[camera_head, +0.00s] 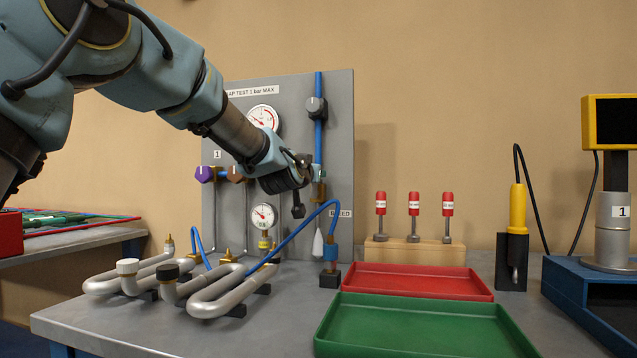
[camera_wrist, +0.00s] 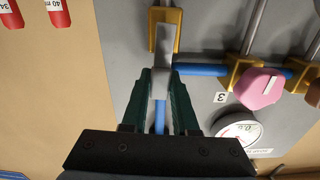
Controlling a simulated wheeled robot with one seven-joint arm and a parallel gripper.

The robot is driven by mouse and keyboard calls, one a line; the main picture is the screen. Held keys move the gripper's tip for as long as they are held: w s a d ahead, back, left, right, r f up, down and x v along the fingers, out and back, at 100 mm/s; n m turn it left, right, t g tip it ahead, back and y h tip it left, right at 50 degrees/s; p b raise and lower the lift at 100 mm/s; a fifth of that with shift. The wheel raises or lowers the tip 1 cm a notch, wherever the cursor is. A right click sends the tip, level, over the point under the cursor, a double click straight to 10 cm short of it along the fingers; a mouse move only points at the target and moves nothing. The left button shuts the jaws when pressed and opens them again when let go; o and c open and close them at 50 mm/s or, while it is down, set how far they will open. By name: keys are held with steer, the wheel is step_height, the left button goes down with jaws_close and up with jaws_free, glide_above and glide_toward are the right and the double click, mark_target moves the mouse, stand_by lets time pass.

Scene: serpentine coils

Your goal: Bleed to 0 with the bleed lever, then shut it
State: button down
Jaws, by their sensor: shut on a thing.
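The bleed lever (camera_wrist: 163,48) is a light grey bar at a brass fitting (camera_wrist: 178,20) on the panel, seen in the wrist view. It appears in line with the blue pipe (camera_wrist: 159,118) behind it. My gripper (camera_wrist: 160,78) has its green fingers on either side of the lever and is shut on it. In the head view my gripper (camera_head: 308,172) is at the panel's right side, above the BLEED label (camera_head: 341,213), and hides the lever. The upper gauge (camera_head: 263,117) and lower gauge (camera_head: 262,216) face out; their readings are too small to tell.
The grey panel (camera_head: 338,120) carries purple (camera_head: 204,174) and brown knobs. Coiled metal tubes (camera_head: 215,300) and blue hoses lie before it. Red (camera_head: 415,281) and green (camera_head: 425,325) trays look empty. Red-topped plugs (camera_head: 414,204) stand in a wooden block behind.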

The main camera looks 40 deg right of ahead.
steer(key=shift+w+a+f+n, duration=0.1)
steer(key=shift+w+n, duration=0.1)
steer(key=shift+n, duration=0.3)
steer(key=c, duration=0.7)
jaws_free()
steer(key=b+v, duration=0.2)
steer(key=v, duration=0.8)
steer(key=shift+s+a, duration=0.2)
steer(key=shift+a, duration=0.15)
